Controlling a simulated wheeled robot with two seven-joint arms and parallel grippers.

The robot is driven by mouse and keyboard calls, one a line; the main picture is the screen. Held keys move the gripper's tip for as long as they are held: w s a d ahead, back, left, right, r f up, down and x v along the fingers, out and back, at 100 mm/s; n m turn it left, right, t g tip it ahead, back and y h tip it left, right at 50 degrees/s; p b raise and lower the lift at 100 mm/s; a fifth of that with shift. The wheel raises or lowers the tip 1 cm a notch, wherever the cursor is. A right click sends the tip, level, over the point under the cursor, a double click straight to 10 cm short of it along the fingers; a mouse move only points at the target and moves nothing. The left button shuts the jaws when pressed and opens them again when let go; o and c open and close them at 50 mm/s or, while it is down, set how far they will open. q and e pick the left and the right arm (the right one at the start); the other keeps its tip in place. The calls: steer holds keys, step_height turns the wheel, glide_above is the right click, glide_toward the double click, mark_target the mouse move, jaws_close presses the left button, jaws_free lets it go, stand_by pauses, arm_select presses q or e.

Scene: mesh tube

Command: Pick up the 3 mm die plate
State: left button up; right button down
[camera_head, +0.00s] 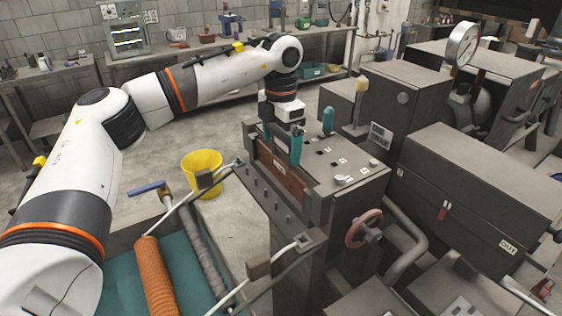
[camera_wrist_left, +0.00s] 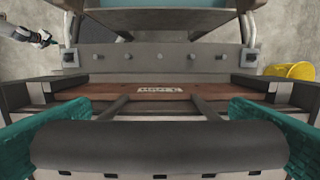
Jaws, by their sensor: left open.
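My left gripper (camera_head: 283,142) is open above the grey machine block, its teal fingers pointing down. In the left wrist view, the fingers (camera_wrist_left: 160,112) stand at either end of a dark round handle bar (camera_wrist_left: 160,147), apart from each other. Two rods join the bar to a brown plate (camera_wrist_left: 215,94), which I take to be the die plate. The plate carries a small white label, too small to read surely. The brown plate also shows below the gripper in the head view (camera_head: 283,172), seated in the machine's front. A pale and dark part at the wrist view's upper left may be my right arm.
The machine block (camera_head: 345,180) has small labelled pieces on top and a red handwheel (camera_head: 364,229) at its side. A yellow bucket (camera_head: 202,172) stands on the floor to the left. A teal tray (camera_head: 120,275) holds an orange mesh tube (camera_head: 155,275). Dark cabinets fill the right.

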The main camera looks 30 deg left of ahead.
arm_select(q)
steer(key=c, duration=1.5)
steer(key=shift+w+r, duration=0.1)
steer(key=shift+c, duration=1.3)
steer(key=shift+r, duration=0.1)
